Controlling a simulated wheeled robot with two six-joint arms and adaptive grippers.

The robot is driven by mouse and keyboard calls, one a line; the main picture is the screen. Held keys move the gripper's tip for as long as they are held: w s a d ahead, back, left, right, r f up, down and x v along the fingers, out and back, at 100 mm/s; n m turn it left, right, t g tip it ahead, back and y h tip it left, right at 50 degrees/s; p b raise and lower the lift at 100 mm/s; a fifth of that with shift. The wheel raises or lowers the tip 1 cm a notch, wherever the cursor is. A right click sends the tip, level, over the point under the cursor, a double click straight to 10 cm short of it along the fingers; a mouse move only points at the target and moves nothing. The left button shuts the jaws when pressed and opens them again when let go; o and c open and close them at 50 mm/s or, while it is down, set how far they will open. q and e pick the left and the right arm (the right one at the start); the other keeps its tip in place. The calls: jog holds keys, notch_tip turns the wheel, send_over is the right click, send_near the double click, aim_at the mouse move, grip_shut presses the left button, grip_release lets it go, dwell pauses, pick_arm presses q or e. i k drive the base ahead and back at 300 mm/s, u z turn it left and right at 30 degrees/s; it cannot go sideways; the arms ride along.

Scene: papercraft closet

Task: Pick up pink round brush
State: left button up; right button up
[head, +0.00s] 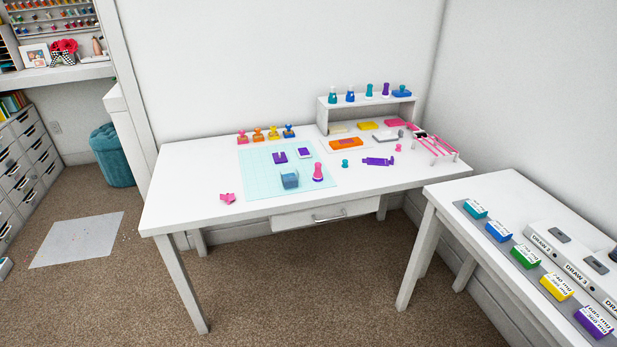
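A pink upright item with a round wide base and a narrower knob-like top (318,173) stands on the right part of the light blue mat (262,185), on the white table (195,185). It looks like the pink round brush, though its bristles cannot be made out. A smaller pink item (398,148) stands farther right and back on the table, too small to tell. Neither of my grippers is in view.
A pink piece (228,197) lies near the front left. A white shelf (365,105) stands behind. The table's front left is mostly clear.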

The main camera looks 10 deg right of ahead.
aim_at(317, 176)
jog(key=u, duration=0.65)
jog(key=i, duration=1.35)
jog(key=z, duration=0.5)
